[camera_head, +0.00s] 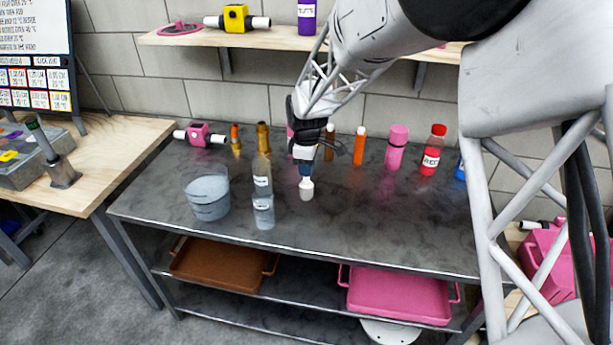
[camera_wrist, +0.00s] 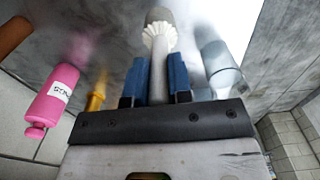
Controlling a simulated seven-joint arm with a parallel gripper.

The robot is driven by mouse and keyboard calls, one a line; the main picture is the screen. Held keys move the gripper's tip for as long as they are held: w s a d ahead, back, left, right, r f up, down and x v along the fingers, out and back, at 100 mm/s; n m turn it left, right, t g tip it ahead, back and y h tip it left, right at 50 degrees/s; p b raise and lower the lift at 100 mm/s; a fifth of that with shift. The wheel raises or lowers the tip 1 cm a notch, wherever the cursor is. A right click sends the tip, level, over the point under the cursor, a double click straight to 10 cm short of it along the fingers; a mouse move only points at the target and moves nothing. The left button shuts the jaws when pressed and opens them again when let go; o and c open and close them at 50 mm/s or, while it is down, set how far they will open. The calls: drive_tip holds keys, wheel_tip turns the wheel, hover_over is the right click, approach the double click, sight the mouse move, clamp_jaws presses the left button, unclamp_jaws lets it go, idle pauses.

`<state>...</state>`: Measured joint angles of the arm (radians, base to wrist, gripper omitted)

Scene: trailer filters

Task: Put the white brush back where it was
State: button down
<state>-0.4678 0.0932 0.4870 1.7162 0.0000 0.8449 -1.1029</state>
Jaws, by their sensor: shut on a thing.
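The white brush (camera_head: 306,189) hangs below my gripper (camera_head: 305,168) over the middle of the dark metal table (camera_head: 345,220). In the wrist view, my gripper (camera_wrist: 157,82) has its two blue fingers shut on the brush handle. The brush's ruffled white collar (camera_wrist: 160,38) lies beyond the fingertips, with a greyish end past it. In the head view the brush points down; whether its lower end touches the table I cannot tell. The place where it stood before cannot be told from these frames.
A grey bucket (camera_head: 208,195) and a clear bottle (camera_head: 262,180) stand left of the brush. Orange (camera_head: 360,146), pink (camera_head: 396,148) and red (camera_head: 433,150) bottles stand behind right. A wall shelf (camera_head: 285,40) is above. The table's front right is clear.

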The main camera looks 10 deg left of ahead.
sight(307, 183)
drive_tip(key=shift+f, duration=1.8)
drive_tip(key=c, duration=1)
unclamp_jaws()
drive_tip(key=shift+c, duration=0.2)
wheel_tip(307, 183, up, 12)
drive_tip(key=shift+r, duration=0.1)
